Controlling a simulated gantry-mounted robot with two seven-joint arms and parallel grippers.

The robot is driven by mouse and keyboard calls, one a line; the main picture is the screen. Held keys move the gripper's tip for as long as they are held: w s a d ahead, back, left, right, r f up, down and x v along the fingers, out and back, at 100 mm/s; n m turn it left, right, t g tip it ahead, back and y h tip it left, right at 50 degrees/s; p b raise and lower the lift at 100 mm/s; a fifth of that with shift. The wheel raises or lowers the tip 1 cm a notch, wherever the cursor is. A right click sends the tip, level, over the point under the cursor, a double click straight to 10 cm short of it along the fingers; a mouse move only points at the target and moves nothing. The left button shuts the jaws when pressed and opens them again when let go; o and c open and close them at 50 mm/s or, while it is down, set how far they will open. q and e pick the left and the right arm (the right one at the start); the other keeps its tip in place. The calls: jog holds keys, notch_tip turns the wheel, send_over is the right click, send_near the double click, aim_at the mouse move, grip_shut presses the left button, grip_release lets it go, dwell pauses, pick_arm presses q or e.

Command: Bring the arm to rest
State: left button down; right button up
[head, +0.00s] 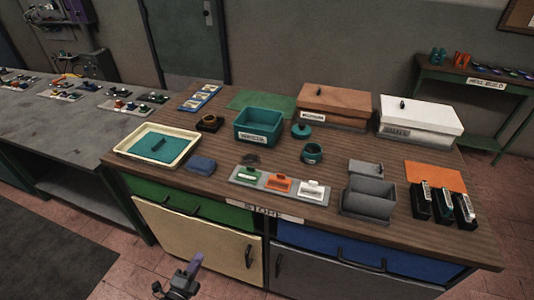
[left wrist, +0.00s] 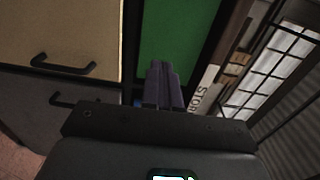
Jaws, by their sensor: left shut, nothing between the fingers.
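My left gripper (head: 193,264) is low in front of the cabinet in the head view, below the worktop and near the cream door (head: 200,233). Its fingers are together with nothing between them. In the left wrist view the shut purple-grey fingers (left wrist: 163,85) point toward the green drawer (left wrist: 175,45). The gripper appears apart from the cabinet front. My right gripper is in neither view.
The wooden worktop (head: 350,225) carries a cream tray (head: 120,146), a teal box (head: 258,142), a grey bin (head: 369,212) and several black holders. Handles stick out from the cabinet, including the blue drawer's (head: 368,264). Floor at the lower left is clear.

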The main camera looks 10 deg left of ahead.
pick_arm(q)
jog(key=s+d+r+n+g+y, duration=0.1)
jog(key=s+d+n+g, duration=0.2)
jog(key=s+d+n, duration=0.45)
jog(key=s+r+n+g+y, duration=0.1)
jog(key=s+r+n+g, duration=0.2)
jog(key=s+n+g, duration=0.35)
jog(key=s+r+n+g, duration=0.3)
jog(key=s+g, duration=0.1)
jog(key=s, duration=0.5)
notch_tip(320, 180, up, 38)
jog(key=p, duration=3.8)
jog(key=shift+s+d, duration=0.4)
jog(key=shift+d, duration=0.05)
